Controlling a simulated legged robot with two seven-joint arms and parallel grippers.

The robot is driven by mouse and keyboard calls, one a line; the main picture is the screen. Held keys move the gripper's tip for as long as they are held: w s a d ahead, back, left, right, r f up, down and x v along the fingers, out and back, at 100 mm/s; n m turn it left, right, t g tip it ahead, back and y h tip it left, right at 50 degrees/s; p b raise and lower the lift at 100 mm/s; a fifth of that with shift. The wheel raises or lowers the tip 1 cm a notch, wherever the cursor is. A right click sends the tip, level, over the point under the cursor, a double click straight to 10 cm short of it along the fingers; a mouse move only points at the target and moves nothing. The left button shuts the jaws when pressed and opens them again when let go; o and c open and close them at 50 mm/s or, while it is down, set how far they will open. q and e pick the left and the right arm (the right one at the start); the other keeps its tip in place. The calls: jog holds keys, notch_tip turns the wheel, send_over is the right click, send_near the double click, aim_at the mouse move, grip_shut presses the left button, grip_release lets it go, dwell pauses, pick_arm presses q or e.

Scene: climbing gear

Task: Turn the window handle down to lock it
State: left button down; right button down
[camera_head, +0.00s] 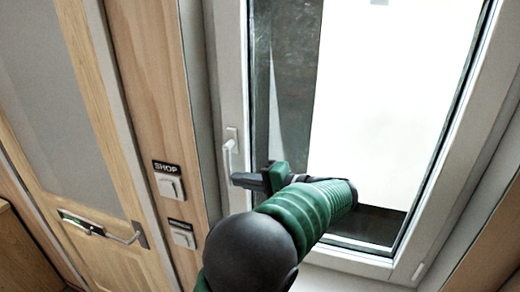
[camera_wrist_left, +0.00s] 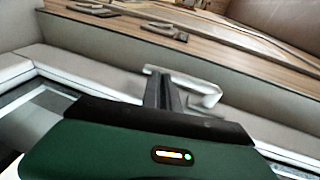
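The window handle (camera_head: 227,158) is a pale lever on a small plate on the left side of the window frame. In the head view its lever runs down from the plate. My left gripper (camera_head: 236,179) is beside the lever's lower end, with its fingertips very close to it; I cannot tell whether they touch. In the left wrist view the dark fingers (camera_wrist_left: 163,78) lie together, with the pale handle (camera_wrist_left: 205,97) just beyond and to their right. Nothing shows held between them. My right gripper is not in view.
The window's pale frame (camera_head: 236,60) surrounds a large glass pane (camera_head: 380,90). To the left, a wooden post carries a switch labelled SHOP (camera_head: 170,187) and another switch (camera_head: 182,235) below. A wooden door with a lever handle (camera_head: 125,238) stands further left.

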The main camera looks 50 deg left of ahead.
pick_arm(q)
jog(key=shift+s, duration=0.15)
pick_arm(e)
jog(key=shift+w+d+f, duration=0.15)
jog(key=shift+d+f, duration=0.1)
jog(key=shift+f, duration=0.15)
